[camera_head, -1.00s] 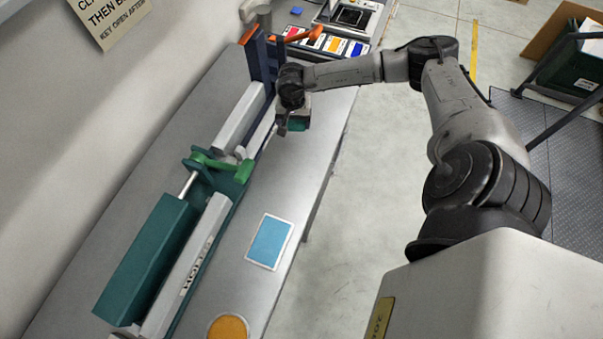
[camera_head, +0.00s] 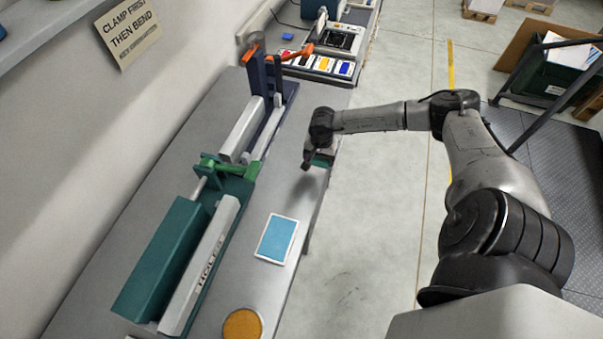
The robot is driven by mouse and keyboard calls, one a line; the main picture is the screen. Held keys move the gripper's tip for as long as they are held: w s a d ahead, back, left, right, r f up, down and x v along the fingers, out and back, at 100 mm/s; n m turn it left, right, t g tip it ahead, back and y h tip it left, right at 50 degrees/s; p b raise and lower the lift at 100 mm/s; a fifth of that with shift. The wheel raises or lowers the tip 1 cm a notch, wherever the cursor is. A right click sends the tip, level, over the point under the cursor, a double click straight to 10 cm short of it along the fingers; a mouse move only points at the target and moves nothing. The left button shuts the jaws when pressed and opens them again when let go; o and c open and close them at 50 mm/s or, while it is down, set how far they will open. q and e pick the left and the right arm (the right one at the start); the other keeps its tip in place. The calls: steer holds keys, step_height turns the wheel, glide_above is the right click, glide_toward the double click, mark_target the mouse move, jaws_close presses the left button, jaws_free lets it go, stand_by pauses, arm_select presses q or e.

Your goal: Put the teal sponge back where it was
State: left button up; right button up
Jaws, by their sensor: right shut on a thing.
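My right gripper (camera_head: 310,162) hangs above the right edge of the grey bench, its arm coming in from the right. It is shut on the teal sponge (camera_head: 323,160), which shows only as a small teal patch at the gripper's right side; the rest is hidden. A blue rectangle with a white border (camera_head: 277,239) lies flat and bare on the bench, below the gripper in the picture. An orange disc (camera_head: 243,326) lies nearer the bottom edge. My left gripper is not in view.
A tray of coloured cards (camera_head: 318,66) stands at the back. The bench (camera_head: 165,165) is against the wall.

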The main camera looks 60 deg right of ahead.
glide_above(301, 178)
step_height(301, 178, down, 4)
steer(key=shift+r+p, duration=0.15)
steer(key=shift+p, duration=0.25)
steer(key=shift+f+p, duration=0.35)
steer(key=shift+f, duration=1.7)
steer(key=shift+f, duration=0.15)
steer(key=o, duration=0.8)
steer(key=shift+c, duration=0.2)
steer(key=shift+r, duration=0.25)
step_height(301, 178, up, 12)
steer(key=b, duration=0.1)
steer(key=shift+b, duration=0.35)
